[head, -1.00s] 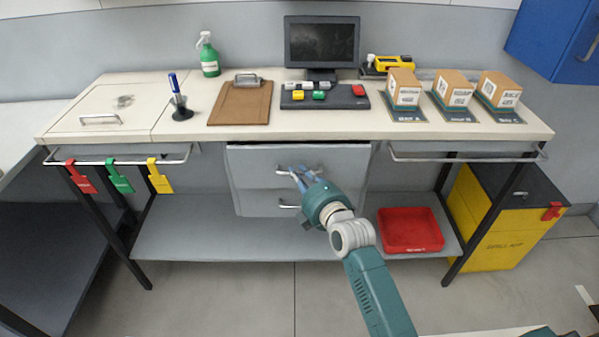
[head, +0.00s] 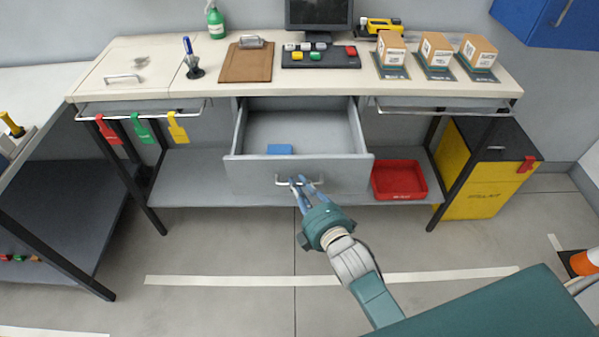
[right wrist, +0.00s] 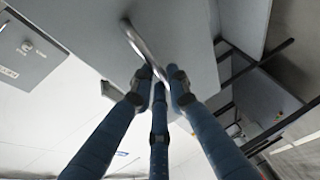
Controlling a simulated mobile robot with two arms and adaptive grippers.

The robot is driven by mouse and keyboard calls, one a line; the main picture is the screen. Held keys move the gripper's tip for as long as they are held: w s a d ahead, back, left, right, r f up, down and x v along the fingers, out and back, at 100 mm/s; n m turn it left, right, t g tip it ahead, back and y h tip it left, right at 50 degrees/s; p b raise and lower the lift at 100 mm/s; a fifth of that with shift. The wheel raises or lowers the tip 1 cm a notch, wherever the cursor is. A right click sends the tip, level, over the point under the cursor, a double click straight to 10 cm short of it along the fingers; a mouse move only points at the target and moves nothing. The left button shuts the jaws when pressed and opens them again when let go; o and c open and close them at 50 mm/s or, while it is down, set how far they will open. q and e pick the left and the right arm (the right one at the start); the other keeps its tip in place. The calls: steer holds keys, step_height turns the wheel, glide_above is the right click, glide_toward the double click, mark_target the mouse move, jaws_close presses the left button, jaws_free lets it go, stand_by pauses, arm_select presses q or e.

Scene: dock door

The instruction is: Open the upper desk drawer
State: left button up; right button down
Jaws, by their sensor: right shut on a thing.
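The upper desk drawer (head: 262,172) stands pulled well out from under the desk top in the head view. A small blue block (head: 279,149) lies inside it on the grey floor. My right gripper (head: 300,182) is shut on the metal bar handle (head: 283,183) at the drawer's front. In the right wrist view, the fingers (right wrist: 160,78) close around the handle (right wrist: 134,42) near one end. The lower drawer is hidden behind the upper drawer's front in the head view. My left gripper is not in view.
A red tray (head: 420,181) sits on the lower shelf to the right of the drawer. Red, green and yellow tags (head: 177,130) hang from the left rail. A yellow bin (head: 475,190) stands at the right. The floor before the desk is clear.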

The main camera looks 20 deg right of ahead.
steer(key=shift+s+a, duration=0.2)
steer(key=shift+s, duration=0.45)
steer(key=shift+s+a, duration=0.15)
steer(key=shift+s, duration=0.45)
steer(key=c, duration=1.9)
jaws_free()
steer(key=shift+c, duration=0.2)
steer(key=v, duration=1.2)
steer(key=shift+f, duration=0.1)
